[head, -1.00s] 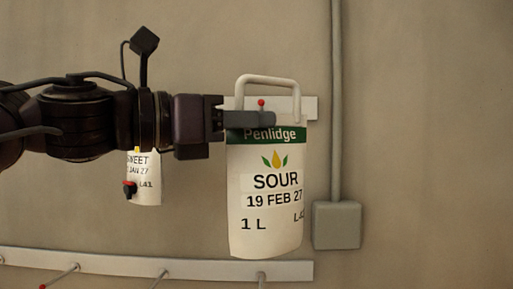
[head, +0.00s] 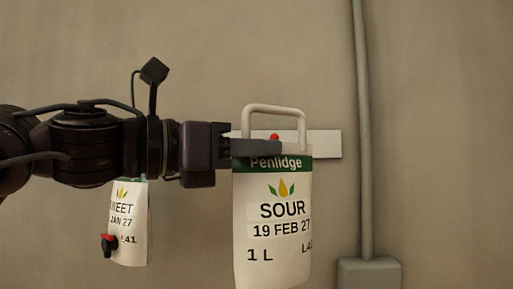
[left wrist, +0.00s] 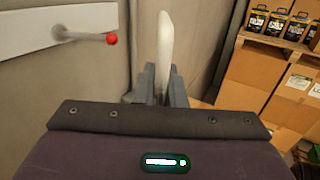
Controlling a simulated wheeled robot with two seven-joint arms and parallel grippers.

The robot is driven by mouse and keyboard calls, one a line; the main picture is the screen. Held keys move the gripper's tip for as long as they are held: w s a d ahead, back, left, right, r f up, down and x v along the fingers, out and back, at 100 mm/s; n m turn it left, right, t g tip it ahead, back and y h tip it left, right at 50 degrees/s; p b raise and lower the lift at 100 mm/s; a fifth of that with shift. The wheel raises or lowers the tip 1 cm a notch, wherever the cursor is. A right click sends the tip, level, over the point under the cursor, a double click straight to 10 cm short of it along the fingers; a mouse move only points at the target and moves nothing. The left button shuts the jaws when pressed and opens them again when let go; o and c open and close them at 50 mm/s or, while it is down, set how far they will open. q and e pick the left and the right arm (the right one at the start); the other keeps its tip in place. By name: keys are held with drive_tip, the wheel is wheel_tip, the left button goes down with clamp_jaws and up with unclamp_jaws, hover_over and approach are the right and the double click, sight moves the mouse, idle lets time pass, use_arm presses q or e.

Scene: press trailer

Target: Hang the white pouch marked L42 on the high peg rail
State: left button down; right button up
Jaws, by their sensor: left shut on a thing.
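The white pouch (head: 272,215) has a green Penlidge band and reads SOUR, 19 FEB 27, 1 L; its lot mark starts L4, the last digit unclear. My left gripper (head: 262,147) is shut on its top, below the loop handle (head: 275,108). It hangs upright from the fingers. The high peg rail (head: 326,144) is a pale wall plate behind it, with a red-tipped peg (head: 274,137) showing through the handle opening. In the left wrist view, the pouch (left wrist: 164,50) stands edge-on between the fingers (left wrist: 163,90), right of and apart from the red peg tip (left wrist: 112,38). My right gripper is not in view.
A second pouch (head: 128,225), marked SWEET and L41 with a black and red tap, hangs left, its top behind my arm. A conduit (head: 363,130) and grey box (head: 369,273) are right on the wall. Cartons (left wrist: 252,78) and dark containers (left wrist: 276,22) stand right.

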use_arm(q)
drive_tip(key=shift+w+r, duration=0.15)
drive_tip(key=shift+w, duration=0.45)
drive_tip(key=shift+w+f+p, duration=0.2)
drive_tip(key=shift+w+p, duration=0.2)
drive_tip(key=shift+w, duration=0.85)
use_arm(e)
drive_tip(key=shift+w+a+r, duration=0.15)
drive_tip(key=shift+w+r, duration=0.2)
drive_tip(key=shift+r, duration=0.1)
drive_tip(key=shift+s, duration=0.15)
use_arm(q)
drive_tip(key=shift+w+a+f, duration=0.1)
drive_tip(key=shift+w, duration=0.55)
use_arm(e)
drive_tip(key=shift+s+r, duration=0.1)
use_arm(q)
drive_tip(key=shift+s, duration=0.1)
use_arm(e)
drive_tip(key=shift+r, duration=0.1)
